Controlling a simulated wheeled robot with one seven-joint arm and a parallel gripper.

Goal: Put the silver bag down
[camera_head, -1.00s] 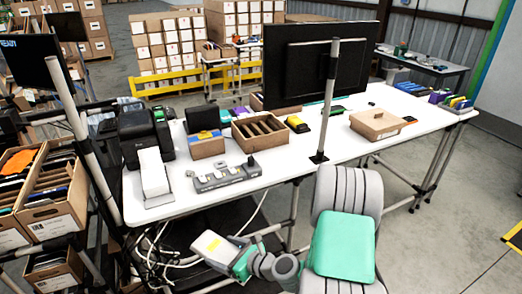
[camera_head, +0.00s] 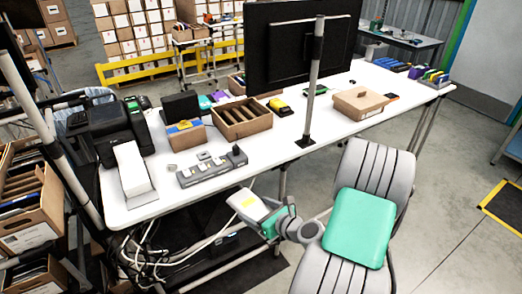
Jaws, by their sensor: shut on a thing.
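The bag appears in front of the near edge of the white table (camera_head: 340,138), below the grey charger strip in the picture. I cannot tell its exact height relative to the tabletop.
On the table are a grey charger strip (camera_head: 212,168), an open brown carton (camera_head: 241,118), a smaller box (camera_head: 186,137), a black printer (camera_head: 120,132) and a closed carton (camera_head: 360,103). A monitor (camera_head: 295,50) stands on a post. Bare tabletop shows right of the strip.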

